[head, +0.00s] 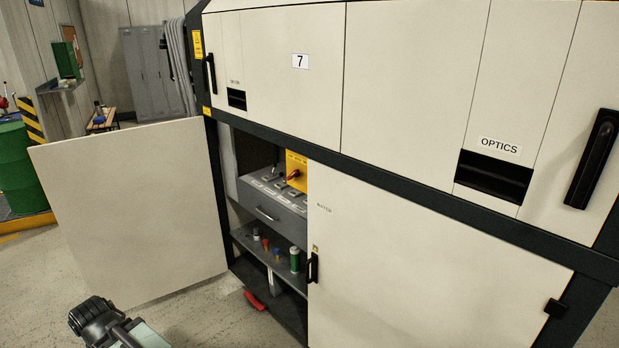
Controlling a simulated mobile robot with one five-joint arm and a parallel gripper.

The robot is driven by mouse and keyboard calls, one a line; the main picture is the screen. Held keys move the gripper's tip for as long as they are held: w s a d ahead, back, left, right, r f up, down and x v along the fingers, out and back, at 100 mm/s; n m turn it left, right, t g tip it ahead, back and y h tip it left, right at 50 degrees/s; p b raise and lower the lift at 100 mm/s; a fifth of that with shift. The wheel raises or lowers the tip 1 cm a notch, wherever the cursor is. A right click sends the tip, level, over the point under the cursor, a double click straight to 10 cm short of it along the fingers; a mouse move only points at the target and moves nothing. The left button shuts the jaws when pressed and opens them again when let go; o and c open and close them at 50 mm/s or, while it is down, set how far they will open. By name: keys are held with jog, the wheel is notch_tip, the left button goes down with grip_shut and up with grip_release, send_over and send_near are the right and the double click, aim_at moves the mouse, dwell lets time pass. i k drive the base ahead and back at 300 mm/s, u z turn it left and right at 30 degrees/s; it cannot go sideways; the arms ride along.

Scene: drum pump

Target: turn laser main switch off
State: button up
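The switch with a red handle (294,175) sits on a yellow panel (303,184) inside the open lower bay of the large cream cabinet. It looks like the laser main switch, but its label is too small to read. The red handle seems to lie slanted, and its exact position is hard to tell. The right part of the yellow panel is hidden behind the closed lower door. A dark, rounded part of my arm shows at the lower left, outside the bay and well apart from the switch. I cannot make out my gripper's fingers.
An open cream door (130,205) swings out left of the bay. A closed door (420,270) with a black handle bounds it on the right. Below the switch are a grey drawer (272,213) and a shelf (270,262) with small coloured containers. A red object (254,301) lies low down.

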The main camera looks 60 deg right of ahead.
aim_at(296, 173)
jog(key=u, duration=0.15)
jog(key=i, duration=0.95)
jog(key=z, duration=0.1)
